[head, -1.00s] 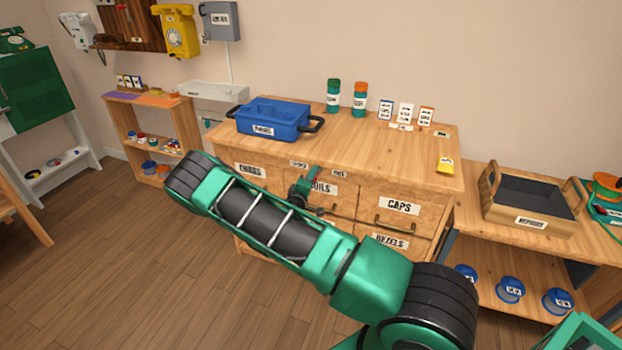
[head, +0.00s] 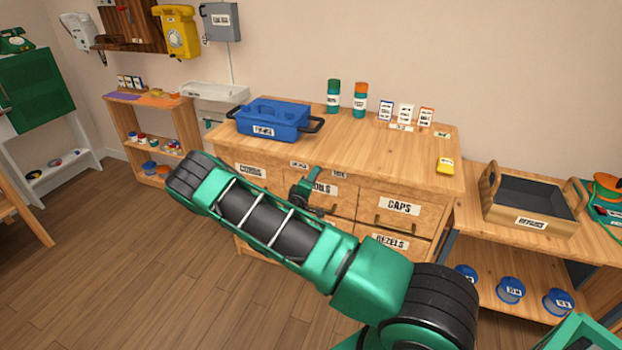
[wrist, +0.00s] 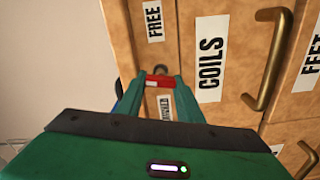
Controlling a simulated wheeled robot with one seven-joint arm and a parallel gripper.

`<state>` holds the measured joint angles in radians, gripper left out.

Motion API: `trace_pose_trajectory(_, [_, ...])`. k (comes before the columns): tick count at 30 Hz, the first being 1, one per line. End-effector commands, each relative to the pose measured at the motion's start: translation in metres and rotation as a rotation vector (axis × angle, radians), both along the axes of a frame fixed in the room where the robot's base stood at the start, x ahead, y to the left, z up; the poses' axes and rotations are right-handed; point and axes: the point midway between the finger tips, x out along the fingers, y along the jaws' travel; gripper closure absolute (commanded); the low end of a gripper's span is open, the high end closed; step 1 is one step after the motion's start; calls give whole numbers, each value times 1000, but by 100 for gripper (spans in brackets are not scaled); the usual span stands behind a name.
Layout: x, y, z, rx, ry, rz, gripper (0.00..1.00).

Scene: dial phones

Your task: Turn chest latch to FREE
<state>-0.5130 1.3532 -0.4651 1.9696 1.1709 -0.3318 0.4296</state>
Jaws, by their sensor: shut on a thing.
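The chest (head: 440,175) is a wooden drawer unit with labelled fronts. Its latch (wrist: 160,83) shows in the wrist view as a small red piece with a dark round knob just beyond it. My gripper (wrist: 162,86) has its green fingers shut on the red piece, one on each side. The FREE label (wrist: 153,20) is above the latch in that view, and a second, partly covered label (wrist: 165,107) shows between the fingers. In the head view my gripper (head: 305,190) is at the chest front and hides the latch. The latch's exact angle is hard to tell.
The COILS drawer (wrist: 228,60) with a brass handle (wrist: 268,60) is beside the latch. A blue tote (head: 273,119), two bottles and several cards stand on the chest top. A wooden tray (head: 530,222) is on the right bench. The floor to the left is open.

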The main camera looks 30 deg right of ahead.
Motion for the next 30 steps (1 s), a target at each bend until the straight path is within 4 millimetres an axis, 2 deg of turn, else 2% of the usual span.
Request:
trace_pose_trajectory(1, [-4, -5, -3, 38, -36, -23, 89])
trace_pose_trajectory(30, [-3, -5, -1, 161, -197, -22, 87])
